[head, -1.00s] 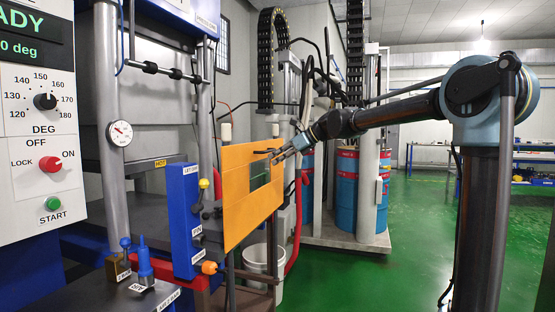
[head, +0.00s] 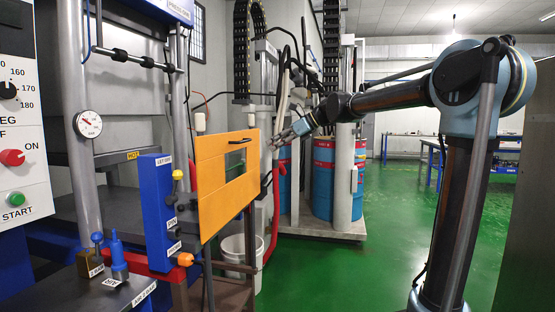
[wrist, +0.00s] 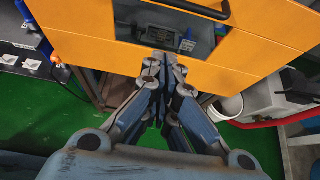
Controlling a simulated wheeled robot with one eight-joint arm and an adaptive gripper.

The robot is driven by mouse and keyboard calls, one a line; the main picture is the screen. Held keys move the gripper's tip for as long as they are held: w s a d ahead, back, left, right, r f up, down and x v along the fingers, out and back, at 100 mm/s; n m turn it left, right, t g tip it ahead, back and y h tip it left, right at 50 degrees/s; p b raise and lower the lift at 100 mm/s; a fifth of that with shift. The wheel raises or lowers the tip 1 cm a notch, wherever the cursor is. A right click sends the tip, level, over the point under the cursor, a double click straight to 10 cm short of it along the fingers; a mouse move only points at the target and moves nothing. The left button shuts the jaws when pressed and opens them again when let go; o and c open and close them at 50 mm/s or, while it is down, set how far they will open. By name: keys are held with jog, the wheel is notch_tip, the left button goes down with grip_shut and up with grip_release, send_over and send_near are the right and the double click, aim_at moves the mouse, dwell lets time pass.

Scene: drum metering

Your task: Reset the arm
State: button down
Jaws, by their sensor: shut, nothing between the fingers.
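My arm reaches in from the right in the head view, and my gripper (head: 272,143) is at its end, to the right of the orange door panel (head: 212,205). In the wrist view my gripper (wrist: 165,62) has its fingertips together, with nothing between them. The orange panel (wrist: 90,35) lies ahead of it with a dark window (wrist: 188,40) and a black handle (wrist: 190,6). In the head view the handle (head: 240,141) shows at the panel's top edge, with a gap between it and my fingers.
A press with a gauge (head: 88,123) and a control panel (head: 15,180) stands at the left. A white bucket (head: 233,252) sits below the orange panel. Blue drums (head: 323,180) stand behind my gripper. Green floor (head: 375,250) lies open at right.

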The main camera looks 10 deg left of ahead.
jog(key=s+d+f+n+h, duration=0.4)
jog(key=s+d+f+n, duration=0.2)
jog(key=s+d+f, duration=0.4)
jog(key=s+d+f+n+t+h, duration=0.1)
jog(key=s+d+f+n+h, duration=0.3)
jog(key=s+d+f, duration=0.6)
jog(key=s+d+f+n+h, duration=0.3)
jog(key=s+d+f+n, duration=0.5)
jog(key=d+f, duration=1.1)
jog(key=s+d, duration=0.1)
jog(key=d, duration=0.2)
jog(key=shift+s+d+f+n+t+h, duration=0.2)
jog(key=shift+s+d+n+t+h, duration=0.1)
jog(key=shift+s+d+t+h, duration=0.1)
